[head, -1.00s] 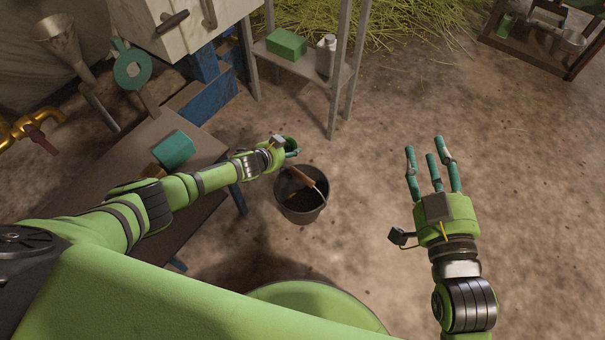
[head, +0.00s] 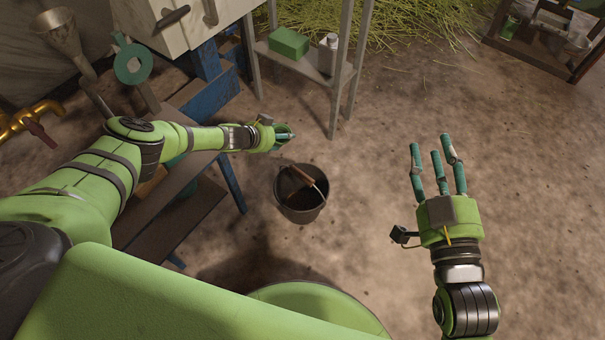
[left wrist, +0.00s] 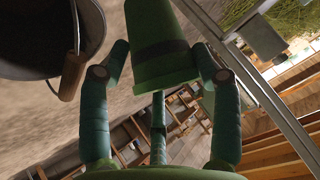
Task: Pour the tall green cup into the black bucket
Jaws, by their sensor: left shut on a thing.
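The tall green cup (left wrist: 159,60), with a dark band around it, is between the fingers of my left gripper (left wrist: 163,70) in the left wrist view. My left gripper (head: 284,136) is shut on it. In the head view the cup is mostly hidden by the hand, and its contents cannot be seen. The black bucket (head: 290,208) stands on the floor just below and right of the left hand in the head view. The bucket also shows at the upper left of the left wrist view (left wrist: 95,38). My right gripper (head: 440,165) is open and empty over bare floor.
A grey stand (head: 345,75) holds a green box (head: 289,43) and a pale bottle (head: 327,53) behind the bucket. A low brown bench (head: 185,205) lies under my left arm. The bucket has a wooden-gripped handle (head: 301,176). Floor to its right is clear.

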